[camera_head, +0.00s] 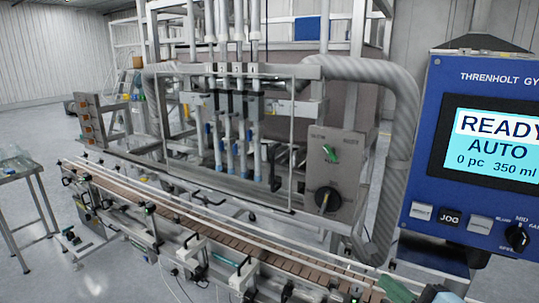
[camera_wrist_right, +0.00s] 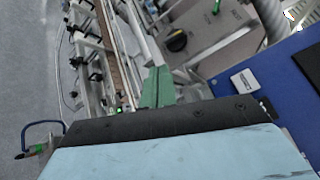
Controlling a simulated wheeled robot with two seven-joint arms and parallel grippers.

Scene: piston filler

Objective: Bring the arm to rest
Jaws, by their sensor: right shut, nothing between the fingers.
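My right gripper (camera_head: 393,287) shows at the bottom edge of the head view, at the lower right. Its green fingers stand over the near right end of the conveyor and below the blue control panel (camera_head: 480,225). In the right wrist view the two green fingers (camera_wrist_right: 157,84) lie side by side, shut with nothing between them. They point toward the machine's grey switch box (camera_wrist_right: 215,30). My left gripper is in neither view.
The conveyor (camera_head: 215,225) with its rails runs diagonally along the filler. The grey switch box (camera_head: 337,165) carries a green switch and a black knob. A hose (camera_head: 397,150) loops beside it. The panel screen reads READY AUTO. A side table (camera_head: 20,174) stands at left; open floor lies beyond.

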